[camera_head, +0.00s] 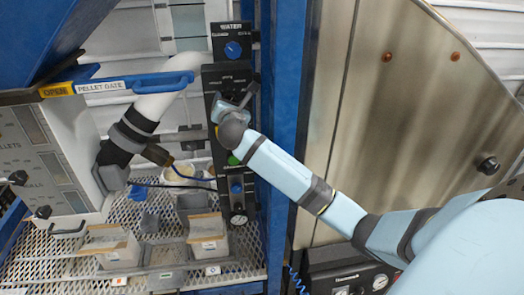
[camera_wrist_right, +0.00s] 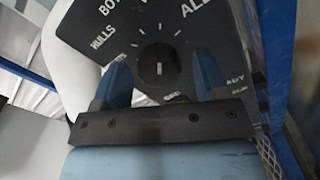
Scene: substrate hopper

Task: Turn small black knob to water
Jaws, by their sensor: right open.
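The small black knob (camera_wrist_right: 158,65) is round with a short pale mark, on a black dial plate in the right wrist view. Words around it include HULLS and ALL; others are cut off or partly covered. My right gripper (camera_wrist_right: 161,78) is open, with one blue finger on each side of the knob. I cannot tell whether the fingers touch it. In the head view my right gripper (camera_head: 232,105) is in front of the black control panel (camera_head: 210,83) and hides the knob. A WATER panel with a blue knob (camera_head: 233,50) is above it.
A blue post (camera_head: 288,110) stands right of the panel, with a metal sheet (camera_head: 385,110) beyond. Bins (camera_head: 207,245) stand on the mesh shelf below.

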